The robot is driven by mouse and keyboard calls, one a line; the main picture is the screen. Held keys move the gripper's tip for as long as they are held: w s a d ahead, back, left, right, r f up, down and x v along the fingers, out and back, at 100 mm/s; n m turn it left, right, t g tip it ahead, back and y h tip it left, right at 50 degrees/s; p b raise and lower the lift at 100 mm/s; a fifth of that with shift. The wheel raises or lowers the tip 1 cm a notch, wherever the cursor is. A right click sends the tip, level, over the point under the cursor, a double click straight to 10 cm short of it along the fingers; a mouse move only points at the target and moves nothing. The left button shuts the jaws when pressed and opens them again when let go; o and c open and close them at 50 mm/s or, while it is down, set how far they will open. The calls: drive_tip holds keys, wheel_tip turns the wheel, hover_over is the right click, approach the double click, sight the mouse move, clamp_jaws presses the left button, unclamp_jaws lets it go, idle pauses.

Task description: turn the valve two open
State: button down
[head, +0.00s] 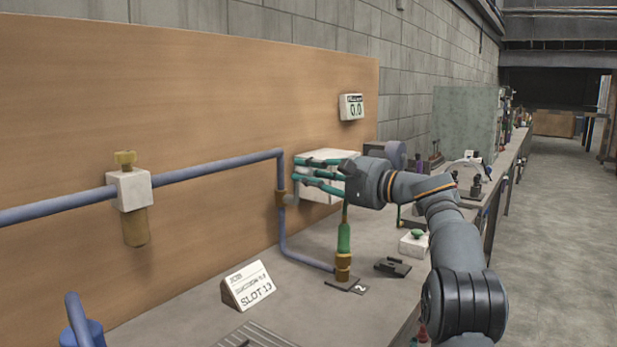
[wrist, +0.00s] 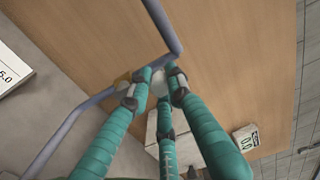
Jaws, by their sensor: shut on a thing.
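My gripper (head: 298,172) has teal fingers that reach left toward the pipe. In the wrist view, the fingertips (wrist: 160,82) close around the pale rounded knob (wrist: 158,84), which they partly hide. No number shows on this valve. A plate marked 2 (head: 347,285) lies on the bench by a brass fitting (head: 343,262) under a green tube (head: 344,237).
A white box (head: 318,193) stands behind my fingers. A display (head: 352,107) on the panel reads 0.0. A blue pipe (head: 218,170) runs along the panel through a white-and-brass unit (head: 130,190). A SLOT 13 card (head: 248,286) and a green-button box (head: 414,242) stand on the bench.

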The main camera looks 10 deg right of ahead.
drive_tip(key=shift+a+f, duration=0.1)
drive_tip(key=shift+f, duration=0.1)
drive_tip(key=c, duration=1.6)
unclamp_jaws()
drive_tip(key=shift+r, duration=0.1)
drive_tip(key=shift+s, duration=0.15)
drive_tip(key=v, duration=1.2)
drive_tip(key=shift+r, duration=0.1)
drive_tip(key=x, duration=1.2)
